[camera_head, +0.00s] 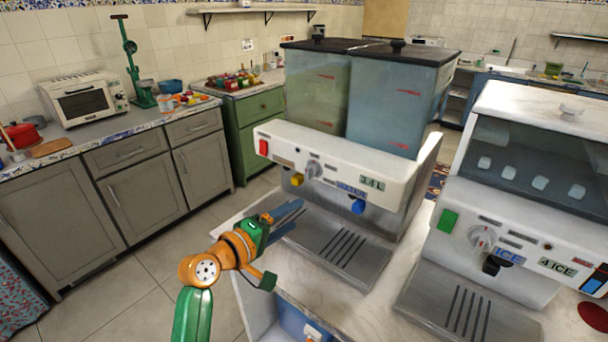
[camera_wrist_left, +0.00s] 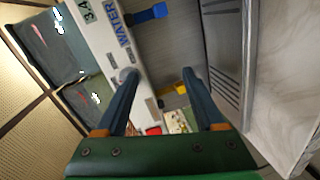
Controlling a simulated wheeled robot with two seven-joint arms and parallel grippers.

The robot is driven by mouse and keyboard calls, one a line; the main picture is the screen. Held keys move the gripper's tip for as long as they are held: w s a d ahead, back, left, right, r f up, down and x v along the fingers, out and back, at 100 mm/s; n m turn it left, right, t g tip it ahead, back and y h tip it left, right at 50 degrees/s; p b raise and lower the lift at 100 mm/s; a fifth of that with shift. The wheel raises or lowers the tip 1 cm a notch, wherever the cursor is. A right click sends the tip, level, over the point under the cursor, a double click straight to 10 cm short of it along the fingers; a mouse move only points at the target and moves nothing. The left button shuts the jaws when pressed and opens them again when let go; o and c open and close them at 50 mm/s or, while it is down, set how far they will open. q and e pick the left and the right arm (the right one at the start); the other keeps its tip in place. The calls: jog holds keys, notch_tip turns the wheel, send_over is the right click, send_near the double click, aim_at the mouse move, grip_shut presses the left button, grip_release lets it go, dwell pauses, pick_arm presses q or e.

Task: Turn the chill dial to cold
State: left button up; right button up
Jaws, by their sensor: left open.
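The water dispenser (camera_head: 345,148) has a white front panel with a pale round dial (camera_head: 313,170) near its left end. The dial's pointer setting is too small to read. A second dial (camera_head: 482,238) is on the ice machine's front at the right. My left gripper (camera_head: 293,217) is open and empty, low in front of the dispenser's left end, below and left of its dial. In the left wrist view my open fingers (camera_wrist_left: 160,82) point toward the panel. A round grey knob (camera_wrist_left: 127,73) shows by the left fingertip, partly hidden by it. My right gripper is not in view.
A yellow tap (camera_head: 297,179) and a blue tap (camera_head: 357,206) hang under the panel, above a grey drip tray (camera_head: 335,248). A red button (camera_head: 263,147) is at the panel's left end. The ice machine (camera_head: 520,240) stands close on the right. Open floor lies left.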

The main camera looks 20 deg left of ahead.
aim_at(306, 175)
pick_arm(q)
jog(key=w+r+n, duration=0.1)
jog(key=w, duration=0.2)
jog(key=w+r+t, duration=0.1)
jog(key=w+r, duration=0.1)
jog(key=w, duration=0.1)
jog(key=w+r+n+t, duration=0.1)
jog(key=w+r, duration=0.1)
jog(key=w, duration=0.1)
jog(key=shift+w+d+n+p, duration=0.2)
jog(key=shift+d+n+p, duration=0.1)
jog(key=shift+d+p, duration=0.1)
jog(key=shift+s+a, duration=0.1)
grip_shut()
